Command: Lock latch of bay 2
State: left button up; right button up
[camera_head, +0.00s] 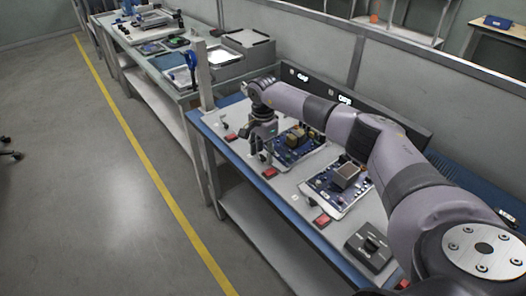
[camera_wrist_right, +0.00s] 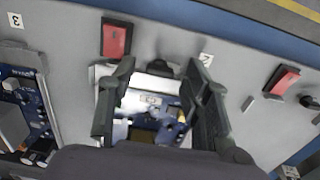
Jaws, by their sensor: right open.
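Bay 2 holds a blue circuit board (camera_head: 312,138) with bulky parts on it. It also shows in the right wrist view (camera_wrist_right: 152,108), between my fingers, beside the label 2 (camera_wrist_right: 206,57). A dark knob-like piece (camera_wrist_right: 160,68), which looks like the bay's latch, sits at the board's front edge. A red block (camera_wrist_right: 116,39) lies close to it; it also shows in the head view (camera_head: 270,172). My right gripper (camera_wrist_right: 160,78) is open and empty, pointing down over the bay's front edge, with fingers either side of the dark piece. Contact cannot be told. My left gripper is out of view.
The neighbouring board (camera_head: 356,190) is to the right, with its own red block (camera_head: 322,221). A black control box (camera_head: 370,247) stands at the near end. A post (camera_head: 203,75) rises at the bench's far end. A dark panel (camera_head: 350,105) runs along the back.

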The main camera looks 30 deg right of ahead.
jog(key=shift+c, duration=0.2)
grip_shut()
dwell(0.4)
